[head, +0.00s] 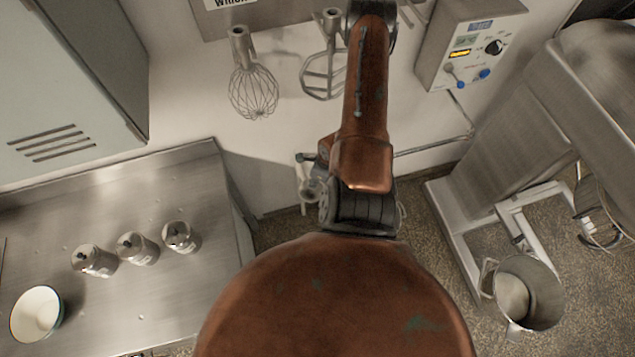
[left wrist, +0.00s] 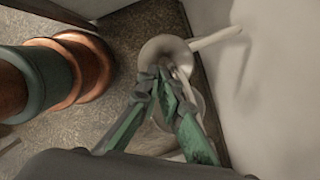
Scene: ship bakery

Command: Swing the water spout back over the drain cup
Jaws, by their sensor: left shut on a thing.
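A thin metal water pipe (head: 432,146) runs along the white wall and passes behind my arm in the head view. At its left end, a pale round fitting (head: 312,188) shows beside my wrist; I cannot tell whether it is the drain cup. In the left wrist view, my left gripper (left wrist: 166,86) has its green fingers together, shut on a slim pale rod that looks like the spout. A round pale disc (left wrist: 163,52) and a pale tube (left wrist: 215,38) lie just past the fingertips. A second round rim beneath is mostly hidden by the fingers. My right gripper is out of sight.
A control box (head: 465,45) is on the wall at the upper right. A large mixer (head: 510,150) and a steel bucket (head: 528,295) stand at the right. A steel table (head: 190,300) with several small items is at the left. A whisk (head: 252,90) and a beater (head: 325,75) hang on the wall.

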